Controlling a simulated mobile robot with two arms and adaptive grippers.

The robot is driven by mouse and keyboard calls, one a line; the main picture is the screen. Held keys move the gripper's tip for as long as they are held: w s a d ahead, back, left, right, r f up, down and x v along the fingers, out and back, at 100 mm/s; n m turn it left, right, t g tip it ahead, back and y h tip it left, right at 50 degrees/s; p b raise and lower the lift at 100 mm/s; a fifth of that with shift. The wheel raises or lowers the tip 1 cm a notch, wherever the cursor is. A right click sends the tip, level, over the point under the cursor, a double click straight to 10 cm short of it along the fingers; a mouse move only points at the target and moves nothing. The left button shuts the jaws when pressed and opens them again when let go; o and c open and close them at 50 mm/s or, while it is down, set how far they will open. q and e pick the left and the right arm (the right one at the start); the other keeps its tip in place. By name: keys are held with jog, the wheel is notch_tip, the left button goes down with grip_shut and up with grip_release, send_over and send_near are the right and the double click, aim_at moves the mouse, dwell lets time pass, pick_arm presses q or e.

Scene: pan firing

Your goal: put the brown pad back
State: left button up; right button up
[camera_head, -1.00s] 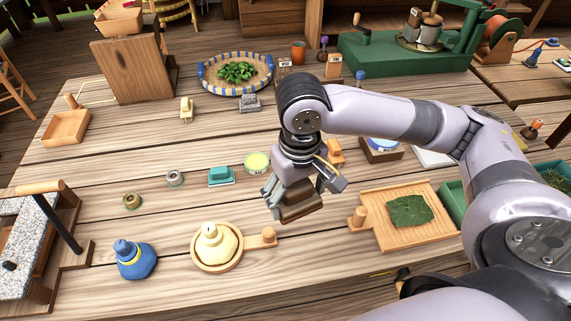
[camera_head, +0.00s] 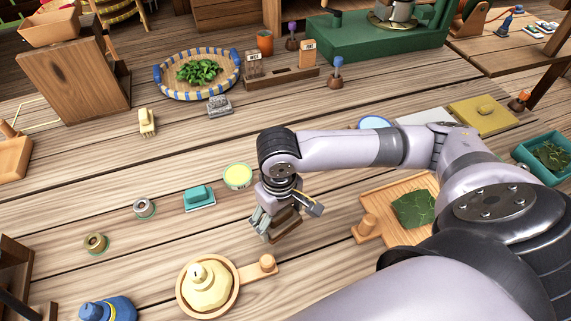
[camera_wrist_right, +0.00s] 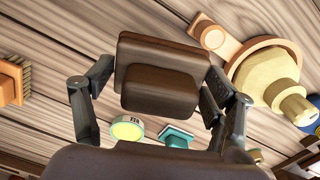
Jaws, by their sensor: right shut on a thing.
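The brown pad (camera_wrist_right: 160,80) is a dark brown block with a smaller raised block on its near side. It fills the middle of the right wrist view, between the two fingers. My right gripper (camera_head: 272,230) is shut on the brown pad, which also shows in the head view (camera_head: 287,222). The pad is over or on the table between the yellow-green tin (camera_head: 238,177) and the round wooden dish (camera_head: 206,290); I cannot tell if it touches the table. My left gripper is not in view.
A teal block (camera_head: 199,198) and small rings (camera_head: 144,208) lie to the left. A wooden board (camera_head: 372,222) with a green leaf (camera_head: 414,208) is to the right. A blue-rimmed basket (camera_head: 199,76) and a wooden holder with labels (camera_head: 283,82) stand behind.

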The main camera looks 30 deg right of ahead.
jog(key=w+f+n, duration=0.1)
jog(key=w+d+f+n+b, duration=0.1)
jog(key=f+n, duration=0.1)
jog(key=d+f+n+b, duration=0.1)
jog(key=shift+w+d+f, duration=0.2)
jog(key=shift+w+d, duration=0.05)
jog(key=shift+w, duration=0.15)
jog(key=w+d+r+n+b, duration=0.2)
jog(key=w+d+r+n, duration=0.3)
jog(key=n, duration=0.9)
jog(key=w+d+r+n+b, duration=0.3)
jog(key=w+d+r+n, duration=0.2)
jog(key=n, duration=0.9)
jog(key=w+r, duration=0.3)
jog(key=w, duration=0.1)
jog(key=shift+d+r, duration=0.2)
jog(key=shift+d, duration=0.1)
jog(key=shift+w+f, duration=0.1)
notch_tip(320, 180, down, 16)
jog(key=shift+r+p, duration=0.1)
jog(key=shift+p, duration=0.45)
notch_tip(320, 180, down, 3)
jog(key=shift+f+p, duration=0.1)
jog(key=shift+p, duration=0.6)
jog(key=shift+f, duration=0.25)
